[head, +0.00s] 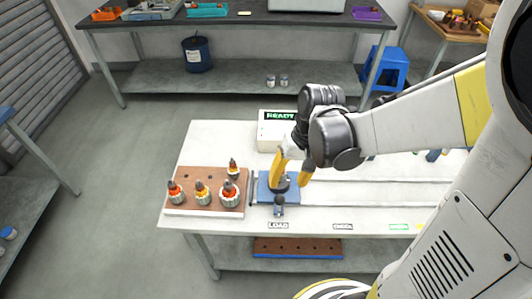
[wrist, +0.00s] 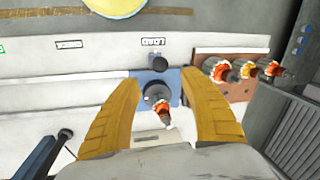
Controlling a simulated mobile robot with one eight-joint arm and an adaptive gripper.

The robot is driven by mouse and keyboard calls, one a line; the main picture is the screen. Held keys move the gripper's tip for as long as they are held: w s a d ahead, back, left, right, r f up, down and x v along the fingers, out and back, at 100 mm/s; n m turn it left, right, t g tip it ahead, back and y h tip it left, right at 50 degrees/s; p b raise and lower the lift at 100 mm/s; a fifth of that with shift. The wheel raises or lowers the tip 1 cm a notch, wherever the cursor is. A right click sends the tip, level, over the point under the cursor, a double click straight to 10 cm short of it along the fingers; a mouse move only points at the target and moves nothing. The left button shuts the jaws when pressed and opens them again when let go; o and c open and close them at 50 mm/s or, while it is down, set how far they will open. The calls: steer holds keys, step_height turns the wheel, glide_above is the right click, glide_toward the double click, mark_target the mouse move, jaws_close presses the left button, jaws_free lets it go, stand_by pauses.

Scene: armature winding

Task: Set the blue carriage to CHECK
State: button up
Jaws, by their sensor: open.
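The blue carriage (head: 263,190) sits at the left end of the white bench, behind the LOAD label (head: 278,226). It bears a dark round holder, and a part with an orange-red and white end (wrist: 163,112) shows there in the wrist view. A dark knob (head: 279,207) stands at its front edge. My gripper (head: 290,181) is over the carriage with its yellow fingers open. In the wrist view, the fingers spread to either side of the carriage (wrist: 173,78) and holder. Contact cannot be told. The CHECK label (head: 343,227) is to the right of LOAD.
A brown board (head: 196,176) with several armatures stands close left of the carriage. A box with a READY display (head: 280,116) is behind it. A green label (head: 399,226) lies at the right. The bench front between LOAD and CHECK looks clear.

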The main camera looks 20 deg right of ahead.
mark_target(281, 197)
steer(key=f+b, duration=0.1)
steer(key=f, duration=0.2)
steer(key=a+f+b, duration=0.1)
steer(key=f, duration=0.2)
steer(key=f+b, duration=0.1)
steer(key=f, duration=0.2)
steer(key=shift+w+a+f+b, duration=0.15)
steer(key=shift+a+f+b, duration=0.05)
steer(key=shift+a+b, duration=0.2)
jaws_close()
